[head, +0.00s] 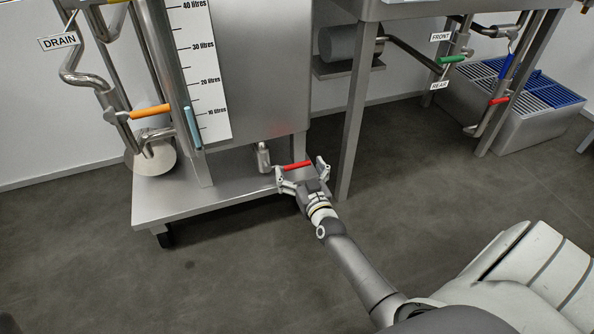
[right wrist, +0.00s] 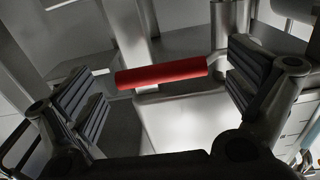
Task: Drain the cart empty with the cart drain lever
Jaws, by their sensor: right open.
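The cart (head: 222,195) is a steel tank on a low wheeled base, with a litre scale (head: 200,70) on its front. A red lever handle (head: 297,164) sticks out low at the cart's right end, roughly level. My right gripper (head: 301,172) is open with its fingers on either side of the red handle. In the right wrist view the red handle (right wrist: 162,74) lies across the gap between the spread fingers (right wrist: 165,90), with no clear grip on it. Liquid in the cart cannot be made out. My left gripper is out of view.
A pipe with a DRAIN sign (head: 58,41) and an orange lever (head: 150,111) stands at left, near a light-blue lever (head: 193,128). At right are a green lever (head: 451,59), another red lever (head: 499,100) and a floor drain box (head: 520,130). Table legs (head: 355,110) stand close by.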

